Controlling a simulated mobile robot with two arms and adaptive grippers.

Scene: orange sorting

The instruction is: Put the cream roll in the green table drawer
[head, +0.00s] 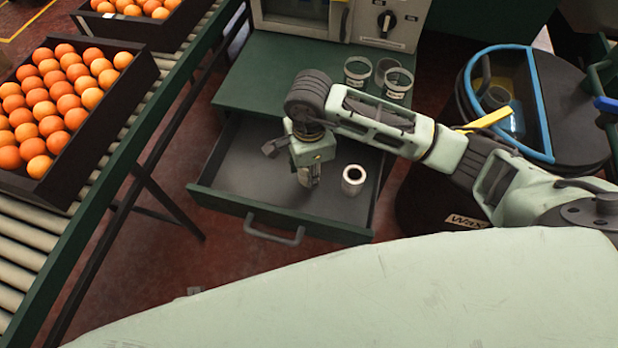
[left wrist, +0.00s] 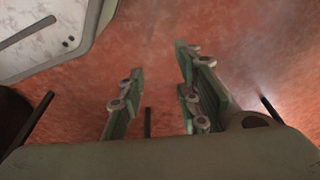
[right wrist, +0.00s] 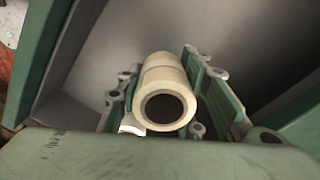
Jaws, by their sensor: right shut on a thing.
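In the right wrist view, the cream roll (right wrist: 165,68) sits between the fingers of my right gripper (right wrist: 160,85), its hollow end facing the camera. In the head view, my right gripper (head: 309,178) points down over the open grey drawer (head: 245,165) of the green table (head: 250,85); the held roll is mostly hidden there. A whitish roll (head: 353,180) stands upright in the drawer, right of the gripper and apart from it. My left gripper (left wrist: 160,65) is open and empty over reddish floor in the left wrist view.
Glass jars (head: 357,70) and a machine (head: 350,22) stand on the table. A crate of oranges (head: 135,90) rests on a roller conveyor (head: 25,250) at left. A dark round bin (head: 575,110) stands at right. The drawer's left part is clear.

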